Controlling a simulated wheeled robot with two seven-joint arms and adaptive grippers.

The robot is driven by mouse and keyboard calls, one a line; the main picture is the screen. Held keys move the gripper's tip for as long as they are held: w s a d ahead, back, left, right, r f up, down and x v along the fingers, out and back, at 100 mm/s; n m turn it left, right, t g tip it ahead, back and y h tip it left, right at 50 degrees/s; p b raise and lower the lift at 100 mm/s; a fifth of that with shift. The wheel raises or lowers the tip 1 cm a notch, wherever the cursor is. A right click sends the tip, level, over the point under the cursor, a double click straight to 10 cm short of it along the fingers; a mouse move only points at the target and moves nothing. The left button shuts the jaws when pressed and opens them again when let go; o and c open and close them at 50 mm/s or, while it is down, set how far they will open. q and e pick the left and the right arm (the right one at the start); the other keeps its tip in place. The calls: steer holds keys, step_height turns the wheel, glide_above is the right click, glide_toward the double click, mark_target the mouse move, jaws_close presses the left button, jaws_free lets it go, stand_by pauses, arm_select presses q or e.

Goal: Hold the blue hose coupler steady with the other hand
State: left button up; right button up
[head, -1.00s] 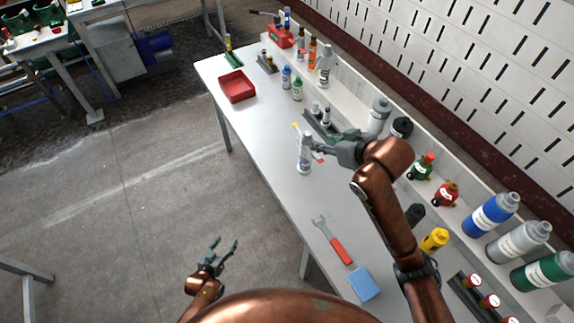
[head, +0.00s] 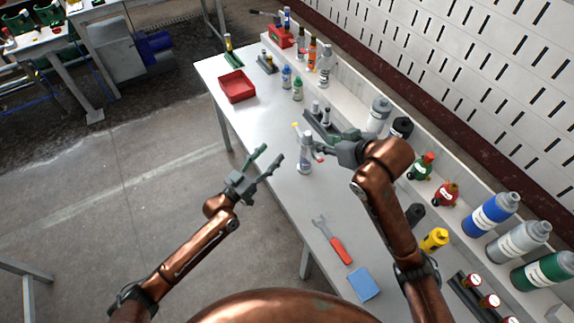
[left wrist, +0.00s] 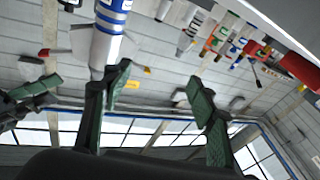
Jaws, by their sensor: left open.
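A pale cylinder with blue bands (head: 304,160), which looks like the blue hose coupler, is upright at the table's near edge in the head view. In the left wrist view the cylinder (left wrist: 108,28) shows large at the top. My right gripper (head: 317,146) is beside its upper part from the right; whether its fingers close on it is unclear. My left gripper (head: 265,165) is open and empty, left of the cylinder and apart from it, fingers pointing towards the table. Its two green fingers (left wrist: 155,105) are spread in the left wrist view.
The white table (head: 265,120) carries a red tray (head: 237,86), a wrench (head: 332,240) and a blue block (head: 363,283). Several bottles stand along the back ledge. A dark fixture (head: 322,122) is behind the cylinder.

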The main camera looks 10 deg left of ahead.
mark_target(301, 157)
arm_select(q)
steer(key=s+d+m+g, duration=0.1)
steer(key=d, duration=0.1)
steer(key=s+d+m+g+h, duration=0.1)
steer(key=d+m+g, duration=0.1)
steer(key=d+m+g+h, duration=0.1)
steer(key=d, duration=0.2)
steer(key=shift+s+f, duration=0.35)
steer(key=shift+s, duration=0.05)
steer(key=x, duration=0.7)
steer(key=shift+d+f, duration=0.15)
steer(key=shift+d, duration=0.1)
steer(key=shift+c, duration=0.7)
jaws_close()
